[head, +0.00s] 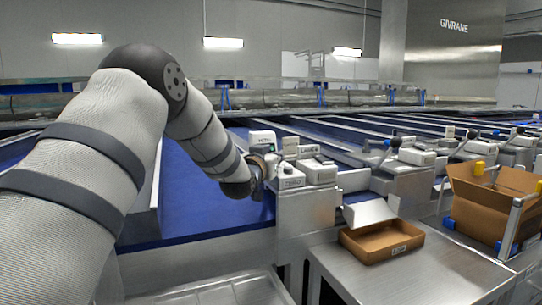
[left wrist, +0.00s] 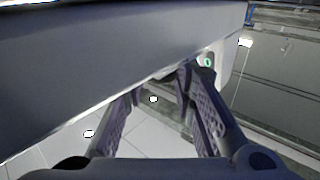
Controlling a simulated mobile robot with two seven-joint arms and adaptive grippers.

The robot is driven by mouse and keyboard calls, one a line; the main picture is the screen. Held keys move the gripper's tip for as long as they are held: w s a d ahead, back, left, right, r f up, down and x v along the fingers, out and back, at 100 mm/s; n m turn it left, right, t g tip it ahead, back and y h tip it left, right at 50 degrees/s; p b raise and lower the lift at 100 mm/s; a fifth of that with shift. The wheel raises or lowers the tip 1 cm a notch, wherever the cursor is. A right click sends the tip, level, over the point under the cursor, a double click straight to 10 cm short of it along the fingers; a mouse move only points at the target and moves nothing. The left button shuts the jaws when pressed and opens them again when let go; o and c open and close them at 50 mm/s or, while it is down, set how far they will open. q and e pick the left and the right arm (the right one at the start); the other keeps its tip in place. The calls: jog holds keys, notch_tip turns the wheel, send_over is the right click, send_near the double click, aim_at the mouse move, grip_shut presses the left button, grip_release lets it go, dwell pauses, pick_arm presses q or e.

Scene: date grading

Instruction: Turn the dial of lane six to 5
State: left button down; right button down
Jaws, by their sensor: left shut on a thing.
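The lane control unit (head: 310,172) stands at the end of a blue lane in the middle of the head view, with small white boxes and labels on top; the lettering is too small to read surely. My left gripper (head: 268,172) is at the left side of this unit, mostly hidden behind its own wrist. In the left wrist view its two fingers (left wrist: 163,82) reach up to the underside of a large grey panel (left wrist: 110,65). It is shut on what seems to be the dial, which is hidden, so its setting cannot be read. My right gripper is not in view.
A shallow open carton (head: 380,240) lies on a steel table (head: 420,270) right of the unit. A larger cardboard box (head: 490,205) stands farther right. More control units (head: 405,155) line the lanes to the right. The blue belt (head: 200,205) below my arm is clear.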

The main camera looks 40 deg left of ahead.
pick_arm(q)
jog(key=shift+d+n+g+y, duration=0.15)
jog(key=shift+n+g+y, duration=0.55)
jog(key=shift+y, duration=0.4)
jog(key=shift+n+y, duration=0.3)
jog(key=c, duration=1.3)
grip_release()
jog(key=shift+w, duration=0.1)
jog(key=v, duration=1.2)
